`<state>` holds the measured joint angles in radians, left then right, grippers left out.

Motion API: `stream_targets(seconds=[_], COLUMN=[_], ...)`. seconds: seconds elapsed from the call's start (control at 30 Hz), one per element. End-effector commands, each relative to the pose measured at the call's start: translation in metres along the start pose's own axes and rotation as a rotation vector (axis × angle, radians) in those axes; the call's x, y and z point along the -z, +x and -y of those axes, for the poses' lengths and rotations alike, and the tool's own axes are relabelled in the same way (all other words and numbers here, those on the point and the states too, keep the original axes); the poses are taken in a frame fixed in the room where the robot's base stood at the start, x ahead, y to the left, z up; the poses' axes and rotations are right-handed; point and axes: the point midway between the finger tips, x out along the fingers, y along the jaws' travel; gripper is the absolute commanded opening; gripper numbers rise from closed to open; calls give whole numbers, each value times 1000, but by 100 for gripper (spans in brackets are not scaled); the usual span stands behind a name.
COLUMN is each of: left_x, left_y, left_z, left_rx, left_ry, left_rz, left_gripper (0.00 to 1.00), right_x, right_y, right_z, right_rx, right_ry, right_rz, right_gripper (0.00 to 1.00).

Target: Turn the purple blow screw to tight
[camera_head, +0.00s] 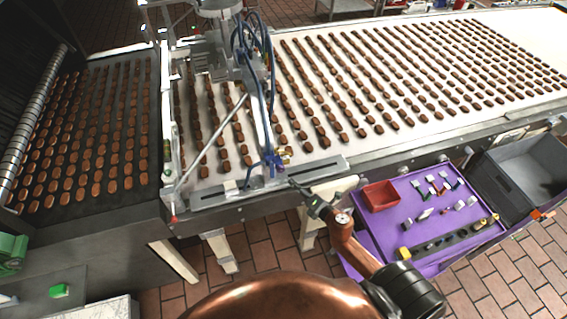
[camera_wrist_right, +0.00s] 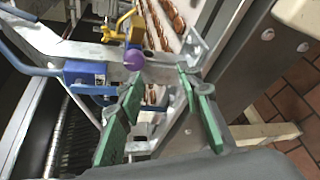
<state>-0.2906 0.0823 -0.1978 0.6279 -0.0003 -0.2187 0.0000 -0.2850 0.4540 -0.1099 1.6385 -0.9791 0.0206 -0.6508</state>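The purple blow screw shows as a round purple knob (camera_wrist_right: 134,58) in the right wrist view, on a metal bracket beside a blue block (camera_wrist_right: 85,75). My right gripper (camera_wrist_right: 161,77) is open, its two green-padded fingers apart with nothing between them. The knob lies just beyond the left fingertip; I cannot tell whether they touch. In the head view my right gripper (camera_head: 296,185) is at the conveyor's front edge, close to the blue fitting (camera_head: 270,160). My left gripper is not in view.
A yellow fitting (camera_wrist_right: 122,24) and blue hoses crowd the bracket. Rows of brown biscuits lie on the white conveyor (camera_head: 515,25). A purple cart (camera_head: 450,246) with a red tray (camera_head: 381,196) and small parts stands right of my arm, near a grey bin (camera_head: 490,185).

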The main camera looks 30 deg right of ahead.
Motion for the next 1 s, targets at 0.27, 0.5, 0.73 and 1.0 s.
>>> stream_targets(seconds=[0.27, 0.5, 0.73, 1.0], left_x=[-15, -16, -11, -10], left_y=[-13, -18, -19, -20], left_z=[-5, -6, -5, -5], left_rx=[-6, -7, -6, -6], left_ry=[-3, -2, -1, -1], left_rz=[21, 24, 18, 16], left_gripper=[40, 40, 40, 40], right_x=[-8, -8, -7, -7], right_y=[10, 49, 71, 74], right_z=[-40, -41, -41, -40], right_rx=[-51, -49, -47, -47], right_ry=[-90, -87, -87, -87], right_rz=[-3, -2, -3, -4], right_gripper=[33, 33, 33, 33])
